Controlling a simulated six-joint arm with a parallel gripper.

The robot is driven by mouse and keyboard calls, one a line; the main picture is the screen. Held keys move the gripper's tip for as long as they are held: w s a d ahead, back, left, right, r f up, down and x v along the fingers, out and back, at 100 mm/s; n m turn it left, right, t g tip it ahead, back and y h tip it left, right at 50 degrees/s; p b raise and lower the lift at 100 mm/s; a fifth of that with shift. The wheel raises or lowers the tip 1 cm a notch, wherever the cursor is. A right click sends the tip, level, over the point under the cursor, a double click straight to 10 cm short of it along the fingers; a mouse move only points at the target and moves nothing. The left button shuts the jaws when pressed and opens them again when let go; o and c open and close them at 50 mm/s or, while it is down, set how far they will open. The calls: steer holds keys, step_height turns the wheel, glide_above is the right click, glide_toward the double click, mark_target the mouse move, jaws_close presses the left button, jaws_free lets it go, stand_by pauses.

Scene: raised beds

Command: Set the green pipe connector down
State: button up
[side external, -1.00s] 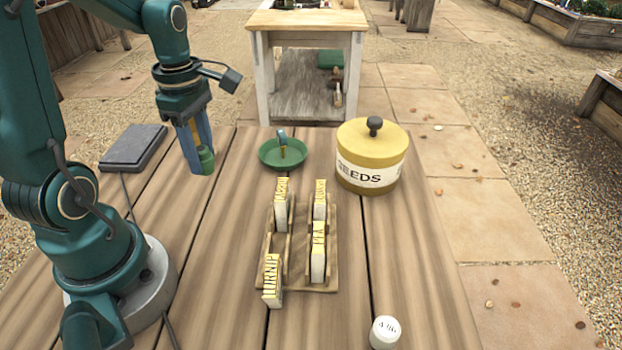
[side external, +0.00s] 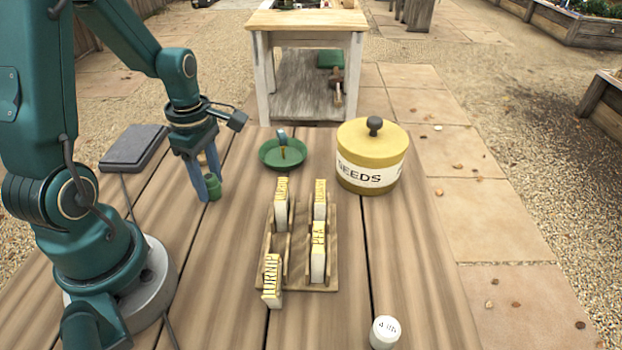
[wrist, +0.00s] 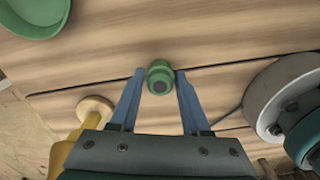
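The green pipe connector (side external: 213,188) stands on the wooden table, left of the green dish, in the side view. In the wrist view, the connector (wrist: 160,77) lies between the two blue fingertips, with its round top and dark opening facing the camera. My gripper (side external: 208,186) points down over it with its fingers spread apart. In the wrist view, my gripper (wrist: 160,76) shows a small gap on the left of the connector; the right fingertip is very close to it, and I cannot tell whether it touches.
The green dish (side external: 270,160) holds a small tool. A yellow seeds jar (side external: 368,170), a wooden rack (side external: 300,284) of seed markers and a white-capped item (side external: 385,332) stand to the right. A grey pad (side external: 133,148) lies at left. A yellow object (wrist: 88,122) is partly hidden by my gripper.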

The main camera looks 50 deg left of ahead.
mark_target(208, 176)
steer(key=shift+o, duration=0.9)
steer(key=shift+r, duration=0.1)
step_height(208, 176, up, 11)
steer(key=s+d+r+m+t, duration=0.1)
steer(key=d+m, duration=0.5)
steer(key=m, duration=0.6)
steer(key=s+d+r+m+t, duration=0.2)
steer(key=d+m, duration=0.4)
steer(key=m, duration=0.6)
steer(key=shift+s+d+t, duration=0.4)
steer(key=shift+s+t, duration=0.05)
steer(key=shift+t, duration=0.85)
